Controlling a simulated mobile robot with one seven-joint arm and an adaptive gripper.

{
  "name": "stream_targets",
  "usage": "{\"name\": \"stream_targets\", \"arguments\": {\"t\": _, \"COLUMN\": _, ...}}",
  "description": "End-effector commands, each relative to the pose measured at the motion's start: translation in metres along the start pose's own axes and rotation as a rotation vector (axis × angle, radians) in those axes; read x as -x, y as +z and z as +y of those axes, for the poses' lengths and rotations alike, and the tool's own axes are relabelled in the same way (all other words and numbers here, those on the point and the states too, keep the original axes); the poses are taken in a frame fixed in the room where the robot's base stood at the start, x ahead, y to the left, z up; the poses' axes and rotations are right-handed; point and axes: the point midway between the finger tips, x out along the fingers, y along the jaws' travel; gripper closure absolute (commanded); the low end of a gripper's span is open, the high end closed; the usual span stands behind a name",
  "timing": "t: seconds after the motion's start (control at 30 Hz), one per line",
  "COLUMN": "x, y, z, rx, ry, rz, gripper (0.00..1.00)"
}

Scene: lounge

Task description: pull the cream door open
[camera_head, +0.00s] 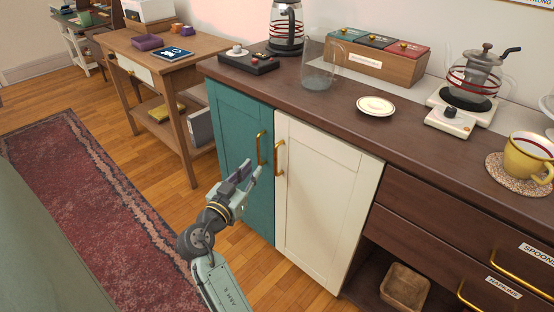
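The cream door (318,205) is the right one of two cabinet doors under the dark wooden counter, and it looks shut. Its brass handle (279,157) is a vertical bar near its upper left edge. The teal door (240,150) stands directly left of it, with its own brass handle (261,148) close by. My gripper (250,176) is in front of the teal door, a little left of and below the cream door's handle. It appears apart from both handles. Its fingers are small and seen from behind, so their opening is unclear.
The counter (335,105) carries a glass pitcher (322,68), a saucer (375,106), a coffee maker and a yellow cup (527,160). A side table (165,62) stands left. The wood floor (275,285) before the door is clear.

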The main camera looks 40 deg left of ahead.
Motion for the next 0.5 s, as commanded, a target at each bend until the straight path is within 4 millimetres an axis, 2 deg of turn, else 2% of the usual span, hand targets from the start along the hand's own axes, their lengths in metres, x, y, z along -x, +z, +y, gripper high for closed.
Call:
{"name": "stream_targets", "arguments": {"t": 0.03, "x": 0.003, "y": 0.012, "z": 0.008, "rx": 0.013, "ry": 0.042, "rz": -0.006, "gripper": 0.83}}
{"name": "stream_targets", "arguments": {"t": 0.1, "x": 0.004, "y": 0.020, "z": 0.016, "rx": 0.017, "ry": 0.084, "rz": -0.005, "gripper": 0.83}}
{"name": "stream_targets", "arguments": {"t": 0.23, "x": -0.004, "y": 0.023, "z": 0.023, "rx": 0.020, "ry": 0.111, "rz": -0.002, "gripper": 0.83}}
{"name": "stream_targets", "arguments": {"t": 0.5, "x": -0.053, "y": 0.021, "z": 0.028, "rx": 0.020, "ry": 0.109, "rz": -0.002, "gripper": 0.83}}
